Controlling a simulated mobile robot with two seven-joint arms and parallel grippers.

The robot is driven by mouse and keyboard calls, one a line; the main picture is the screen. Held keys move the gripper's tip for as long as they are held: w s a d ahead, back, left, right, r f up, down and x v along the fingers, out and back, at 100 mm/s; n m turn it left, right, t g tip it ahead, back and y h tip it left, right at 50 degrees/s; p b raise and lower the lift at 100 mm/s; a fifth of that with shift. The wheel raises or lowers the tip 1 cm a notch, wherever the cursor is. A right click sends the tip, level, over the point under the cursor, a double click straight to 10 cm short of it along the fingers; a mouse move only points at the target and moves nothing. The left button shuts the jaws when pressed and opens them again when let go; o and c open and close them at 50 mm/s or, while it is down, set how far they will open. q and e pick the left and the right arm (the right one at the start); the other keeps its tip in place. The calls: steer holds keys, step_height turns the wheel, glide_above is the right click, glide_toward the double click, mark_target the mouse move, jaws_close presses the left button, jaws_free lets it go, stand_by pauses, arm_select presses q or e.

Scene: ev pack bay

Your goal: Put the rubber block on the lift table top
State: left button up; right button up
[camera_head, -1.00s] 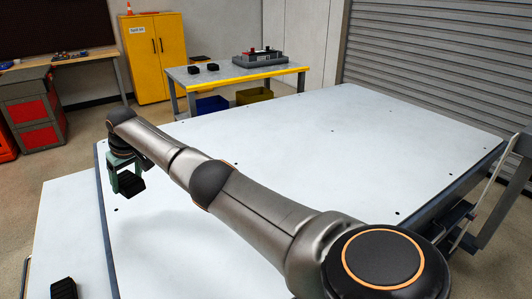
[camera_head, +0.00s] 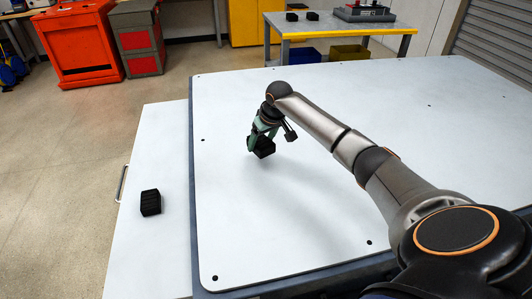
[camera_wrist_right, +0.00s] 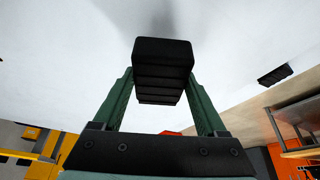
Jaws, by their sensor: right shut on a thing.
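My right gripper (camera_head: 258,139) is shut on a black ribbed rubber block (camera_head: 263,148), held over the left part of the large white lift table top (camera_head: 400,130). The wrist view shows the block (camera_wrist_right: 162,65) between the two green fingers of the gripper (camera_wrist_right: 160,95), with white surface beyond it. The block looks clear of the top, with a soft shadow; the exact gap is hard to tell. A second, similar black block (camera_head: 150,202) rests on the white side surface (camera_head: 150,255) to the left; it also shows in the wrist view (camera_wrist_right: 275,75). My left gripper is out of view.
A metal handle (camera_head: 121,183) sits on the side surface's left edge. At the back stand an orange cabinet (camera_head: 78,45), a grey and red cabinet (camera_head: 137,40) and a yellow-edged workbench (camera_head: 340,27) with small black blocks and a grey unit. Most of the top is bare.

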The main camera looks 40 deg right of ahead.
mark_target(266, 162)
steer(key=shift+s+d+f, duration=0.2)
steer(key=shift+s+f, duration=0.1)
steer(key=shift+f, duration=0.1)
steer(key=f, duration=0.4)
steer(key=shift+s+d, duration=0.2)
steer(key=shift+s, duration=0.05)
steer(key=shift+r, duration=0.1)
steer(key=o, duration=1.5)
steer(key=p+v, duration=0.1)
steer(key=v, duration=1.1)
